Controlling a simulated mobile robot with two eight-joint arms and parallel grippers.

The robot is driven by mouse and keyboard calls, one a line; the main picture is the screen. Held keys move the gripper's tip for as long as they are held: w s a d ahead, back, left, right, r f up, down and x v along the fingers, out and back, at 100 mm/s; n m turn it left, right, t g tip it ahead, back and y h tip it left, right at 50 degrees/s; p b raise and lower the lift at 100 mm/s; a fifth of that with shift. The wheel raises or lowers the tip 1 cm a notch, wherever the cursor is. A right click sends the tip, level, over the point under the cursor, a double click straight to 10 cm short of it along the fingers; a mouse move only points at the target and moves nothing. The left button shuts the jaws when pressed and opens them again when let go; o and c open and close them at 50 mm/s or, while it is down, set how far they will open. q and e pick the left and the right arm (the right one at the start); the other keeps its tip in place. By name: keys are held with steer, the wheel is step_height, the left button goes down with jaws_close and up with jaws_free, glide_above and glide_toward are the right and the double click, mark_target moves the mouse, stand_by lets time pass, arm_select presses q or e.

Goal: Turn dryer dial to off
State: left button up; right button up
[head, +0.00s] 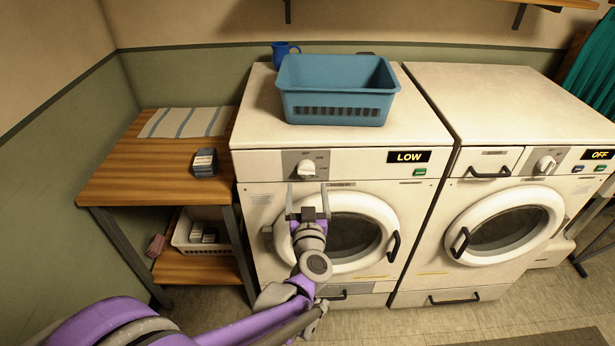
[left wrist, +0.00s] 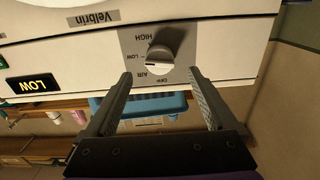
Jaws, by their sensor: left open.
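The dryer (head: 252,150) is the left of two white machines, and its display (head: 409,157) reads LOW. Its white dial (head: 306,169) sits on a grey panel left of the display. In the left wrist view, which is upside down, the dial (left wrist: 160,58) has HIGH, LOW and AIR around it and one more label too small to read. My left gripper (head: 307,188) is open in front of the dryer, just below the dial in the head view. In the left wrist view its fingertips (left wrist: 159,72) lie either side of the dial, apparently without touching it. My right gripper is out of view.
A blue basket (head: 338,108) and a blue mug (head: 284,52) stand on the dryer. A second machine (head: 505,110) reading OFF is at right, with its own dial (head: 544,164). A wooden table (head: 135,185) is at left. The dryer door handle (head: 393,247) sticks out below.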

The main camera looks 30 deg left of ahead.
mark_target(306, 175)
arm_select(q)
steer(key=x, duration=0.6)
steer(key=shift+w, duration=0.1)
steer(key=shift+c, duration=0.3)
steer(key=c, duration=1.3)
